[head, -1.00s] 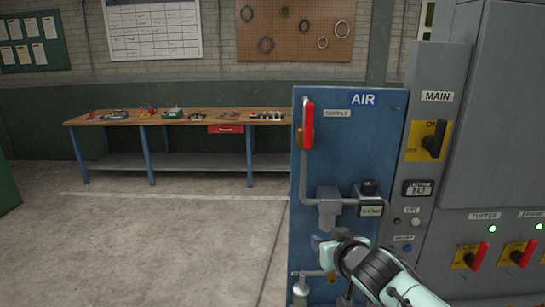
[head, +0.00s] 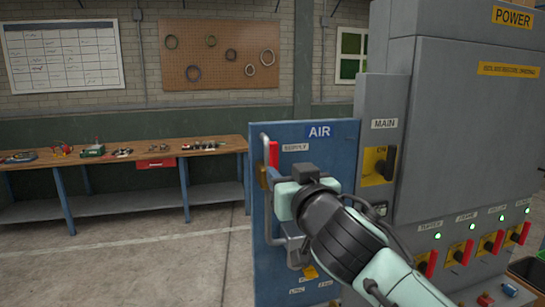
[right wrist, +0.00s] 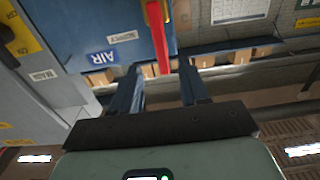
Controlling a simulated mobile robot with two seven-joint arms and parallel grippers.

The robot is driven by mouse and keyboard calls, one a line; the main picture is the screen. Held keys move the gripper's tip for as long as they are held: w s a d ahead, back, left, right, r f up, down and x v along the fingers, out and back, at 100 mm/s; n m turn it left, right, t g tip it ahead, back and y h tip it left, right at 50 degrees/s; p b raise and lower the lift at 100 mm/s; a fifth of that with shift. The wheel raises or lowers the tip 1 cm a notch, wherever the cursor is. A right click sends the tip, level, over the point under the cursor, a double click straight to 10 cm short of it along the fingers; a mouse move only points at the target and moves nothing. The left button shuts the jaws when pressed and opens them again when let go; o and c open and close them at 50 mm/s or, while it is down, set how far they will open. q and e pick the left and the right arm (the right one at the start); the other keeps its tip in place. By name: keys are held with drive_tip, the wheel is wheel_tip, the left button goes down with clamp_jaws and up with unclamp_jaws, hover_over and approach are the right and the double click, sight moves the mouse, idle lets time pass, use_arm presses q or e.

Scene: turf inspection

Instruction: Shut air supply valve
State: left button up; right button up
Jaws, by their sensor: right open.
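The air supply valve's red lever (head: 273,154) stands upright at the left of the blue AIR panel (head: 340,140), beside the SUPPLY label (head: 296,147). Its lower part is hidden behind my right gripper (head: 281,182) in the head view. In the right wrist view the red lever (right wrist: 158,42) and its brass-coloured body (right wrist: 155,12) show at the top. The open jaws of my right gripper (right wrist: 160,68) lie to either side of the lever's end in that picture. I cannot tell whether they touch it. My left gripper is not in view.
A grey electrical cabinet (head: 465,130) with a MAIN switch (head: 378,165) and a row of red-handled switches (head: 463,252) stands right of the panel. A grey pipe runs close around the lever. A workbench (head: 120,162) stands behind at left, with clear floor before it.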

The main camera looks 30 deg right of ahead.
sight(275, 163)
drive_tip(key=p+x, duration=0.2)
drive_tip(key=x, duration=0.6)
drive_tip(key=shift+w, duration=0.3)
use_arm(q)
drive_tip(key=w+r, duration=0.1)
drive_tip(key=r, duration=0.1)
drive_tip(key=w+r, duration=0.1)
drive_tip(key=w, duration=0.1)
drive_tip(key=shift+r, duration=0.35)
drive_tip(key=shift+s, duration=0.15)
use_arm(e)
clamp_jaws()
